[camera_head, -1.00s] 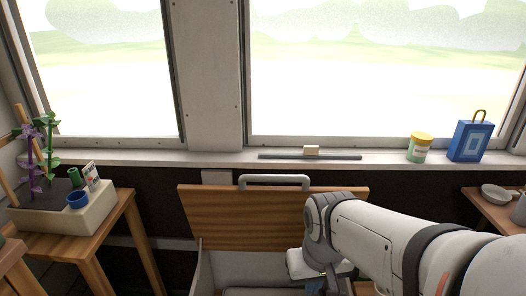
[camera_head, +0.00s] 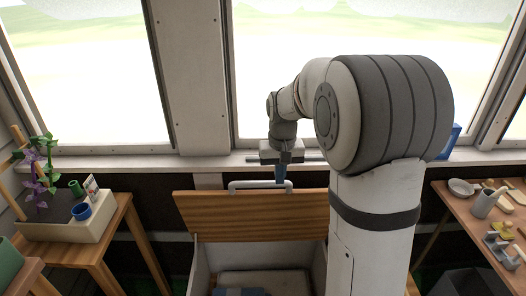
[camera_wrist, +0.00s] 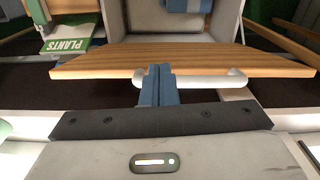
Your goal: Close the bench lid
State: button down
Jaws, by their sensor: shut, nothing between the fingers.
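The bench lid (camera_head: 250,216) is a wooden panel standing raised at the back of the open white bench box (camera_head: 201,270). It also shows in the wrist view as a long wooden edge (camera_wrist: 100,64). A pale bar handle (camera_head: 246,184) runs along the lid's top edge; it shows in the wrist view too (camera_wrist: 205,82). My gripper (camera_head: 281,180) points down at the right part of the handle, its blue fingers shut and empty. In the wrist view the fingers (camera_wrist: 158,88) overlap the handle and reach the lid's edge; I cannot tell whether they touch.
A planter box (camera_head: 75,224) stands on a side table at left. A table with bowls and tools (camera_head: 478,200) is at right. The windowsill (camera_head: 150,162) lies just behind the lid, with a blue box (camera_head: 449,142) partly hidden by my arm. Folded blue cloth-like items (camera_head: 240,292) lie inside the bench.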

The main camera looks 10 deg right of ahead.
jog(key=w+d+r+m+p, duration=0.1)
jog(key=w+d+p, duration=0.2)
jog(key=w+p, duration=0.7)
notch_tip(320, 180, down, 11)
jog(key=s+b, duration=0.1)
jog(key=shift+a+g, duration=0.4)
jog(key=shift+a, duration=0.05)
